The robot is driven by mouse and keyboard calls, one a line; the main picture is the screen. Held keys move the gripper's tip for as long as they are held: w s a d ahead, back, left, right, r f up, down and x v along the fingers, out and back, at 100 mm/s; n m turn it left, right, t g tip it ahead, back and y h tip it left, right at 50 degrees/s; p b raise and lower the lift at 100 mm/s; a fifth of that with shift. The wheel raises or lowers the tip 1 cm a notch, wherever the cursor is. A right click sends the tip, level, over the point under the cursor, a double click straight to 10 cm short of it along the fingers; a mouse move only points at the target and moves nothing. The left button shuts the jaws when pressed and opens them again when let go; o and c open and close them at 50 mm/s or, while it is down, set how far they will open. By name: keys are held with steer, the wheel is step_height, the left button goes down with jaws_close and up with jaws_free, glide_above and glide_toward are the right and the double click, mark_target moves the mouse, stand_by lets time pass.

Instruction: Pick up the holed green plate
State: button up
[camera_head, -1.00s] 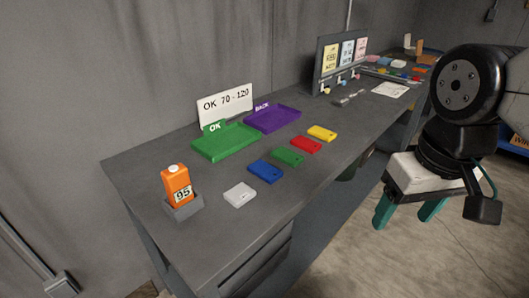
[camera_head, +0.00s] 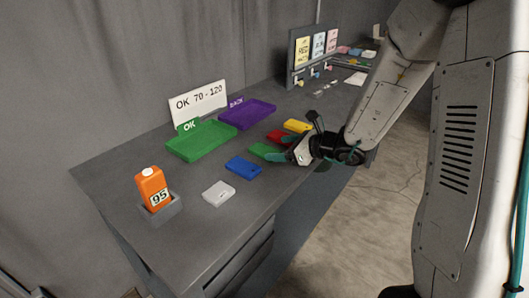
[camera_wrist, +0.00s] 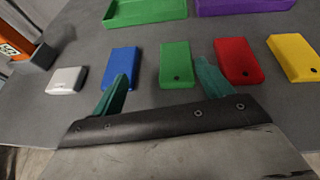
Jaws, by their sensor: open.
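The holed green plate (camera_wrist: 176,65) lies flat on the grey bench, with a small dark hole near its near end. In the head view the plate (camera_head: 262,151) is partly hidden by my gripper. My gripper (camera_head: 277,150) is low over the bench at the plate. In the wrist view my gripper (camera_wrist: 160,82) has its teal fingers apart, one on each side of the plate's near end. The left finger overlaps the blue plate (camera_wrist: 120,66) in the picture, and the right finger is near the red plate (camera_wrist: 238,60). Nothing is held.
A yellow plate (camera_wrist: 293,56) and a white plate (camera_wrist: 67,80) lie in the same row. Behind are a green OK tray (camera_head: 203,145) and a purple BACK tray (camera_head: 248,115). An orange gauge (camera_head: 152,188) stands in a grey holder at left.

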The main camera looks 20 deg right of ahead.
mark_target(262, 148)
steer(key=shift+w+d+f+m+t+h, duration=0.15)
steer(key=shift+w+d+f+m+h, duration=0.15)
steer(key=shift+w+d+f+m, duration=0.15)
steer(key=shift+w+d+f+m+t+h, duration=0.15)
steer(key=shift+w+d+f+m+h, duration=0.15)
steer(key=shift+f+m, duration=0.2)
steer(key=shift+x, duration=1)
steer(key=x, duration=0.5)
steer(key=shift+w+a, duration=0.15)
steer(key=shift+a, duration=0.05)
steer(key=shift+r, duration=0.1)
steer(key=c, duration=1.2)
steer(key=shift+o, duration=0.2)
steer(key=shift+r, duration=0.1)
